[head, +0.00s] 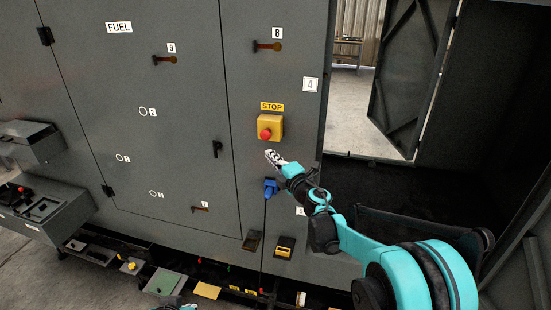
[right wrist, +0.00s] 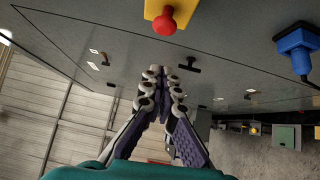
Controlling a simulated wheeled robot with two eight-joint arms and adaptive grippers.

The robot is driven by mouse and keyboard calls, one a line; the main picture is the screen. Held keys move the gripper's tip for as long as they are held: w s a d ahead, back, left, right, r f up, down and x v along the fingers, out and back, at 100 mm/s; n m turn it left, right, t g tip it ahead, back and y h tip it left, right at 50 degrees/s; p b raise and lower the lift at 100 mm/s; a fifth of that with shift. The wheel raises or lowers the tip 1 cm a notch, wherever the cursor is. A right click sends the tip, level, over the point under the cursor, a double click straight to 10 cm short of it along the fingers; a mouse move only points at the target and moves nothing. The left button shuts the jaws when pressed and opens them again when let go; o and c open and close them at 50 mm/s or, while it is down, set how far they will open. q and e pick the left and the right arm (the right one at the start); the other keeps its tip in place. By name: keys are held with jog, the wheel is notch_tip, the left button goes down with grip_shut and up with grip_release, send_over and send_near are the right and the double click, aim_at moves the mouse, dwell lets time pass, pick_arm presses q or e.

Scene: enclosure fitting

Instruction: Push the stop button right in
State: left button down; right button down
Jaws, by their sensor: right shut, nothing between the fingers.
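The stop button is a red mushroom head (head: 265,134) on a yellow box (head: 271,122), fixed to the grey cabinet front under a yellow STOP label (head: 272,106). The red button (right wrist: 165,22) and part of its yellow box (right wrist: 180,8) also show at the top of the right wrist view. My right gripper (head: 270,154) is shut and empty, just below the button and apart from it. In the right wrist view its closed fingers (right wrist: 158,72) point towards the cabinet front, below the button in the picture. A small part of my left gripper (head: 186,307) shows at the bottom edge of the head view.
A blue plug-like fitting (head: 270,187) with a cable hangs just below my right gripper. A black handle (head: 217,149) is on the door to the left. An open doorway is at the right. Several small parts lie along the cabinet's foot.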

aim_at(261, 136)
jog(key=w, duration=0.3)
jog(key=w+p, duration=0.1)
jog(key=w, duration=0.1)
jog(key=w+a, duration=0.1)
jog(key=w, duration=0.2)
jog(key=shift+w+r, duration=0.2)
jog(key=shift+w, duration=0.15)
jog(key=shift+a, duration=0.1)
